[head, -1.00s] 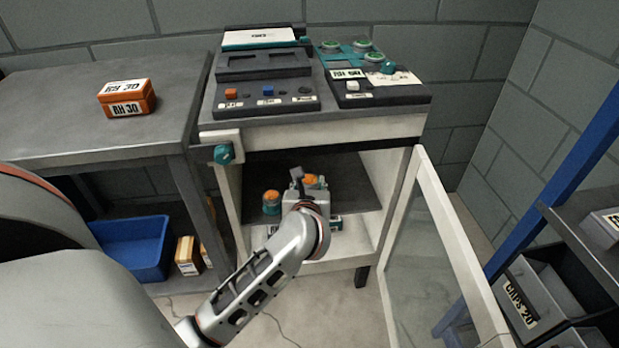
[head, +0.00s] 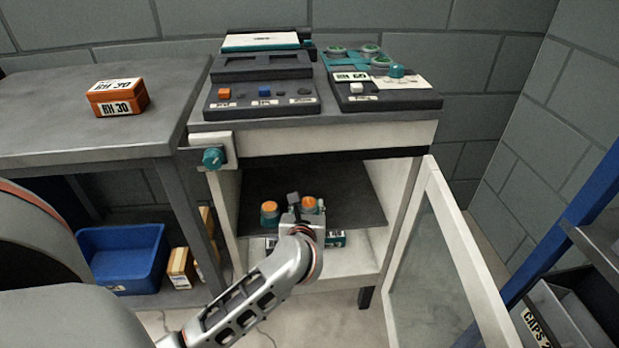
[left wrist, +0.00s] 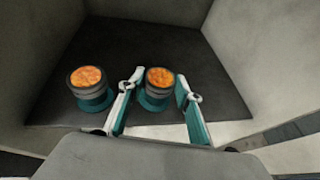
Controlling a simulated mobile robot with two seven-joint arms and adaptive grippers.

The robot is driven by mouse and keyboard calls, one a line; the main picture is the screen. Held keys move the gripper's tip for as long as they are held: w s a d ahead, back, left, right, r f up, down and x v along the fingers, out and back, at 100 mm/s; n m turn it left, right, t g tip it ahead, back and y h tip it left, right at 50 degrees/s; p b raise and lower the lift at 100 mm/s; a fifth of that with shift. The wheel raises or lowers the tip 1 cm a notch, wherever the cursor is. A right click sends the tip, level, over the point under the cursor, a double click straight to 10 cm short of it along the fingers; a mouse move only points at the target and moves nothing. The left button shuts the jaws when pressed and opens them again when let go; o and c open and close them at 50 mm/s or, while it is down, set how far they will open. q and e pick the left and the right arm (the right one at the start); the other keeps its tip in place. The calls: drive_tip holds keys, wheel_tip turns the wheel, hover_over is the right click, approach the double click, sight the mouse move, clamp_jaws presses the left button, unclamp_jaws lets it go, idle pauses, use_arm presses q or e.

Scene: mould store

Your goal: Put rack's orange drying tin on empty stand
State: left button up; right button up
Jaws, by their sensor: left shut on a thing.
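Two orange-topped tins are inside the open white cabinet. The left tin (head: 269,208) stands on the dark shelf in a teal base; it also shows in the left wrist view (left wrist: 87,77). The right tin (head: 309,204) is between the fingers of my left gripper (head: 298,204). In the left wrist view this tin (left wrist: 160,77), over a teal base (left wrist: 152,101), sits between the fingertips (left wrist: 159,88), which are shut on it. I cannot tell whether it is lifted. A teal stand (head: 397,70) without a visible tin is on the cabinet top, beside several green-topped tins (head: 368,49).
The glass door (head: 428,250) hangs open at the right of the cabinet. An orange box (head: 117,97) sits on the left table, with a blue bin (head: 122,257) below. A rack with grey bins (head: 560,318) stands at the right.

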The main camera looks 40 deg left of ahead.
use_arm(q)
drive_tip(key=shift+f, duration=0.2)
drive_tip(key=o, duration=1.2)
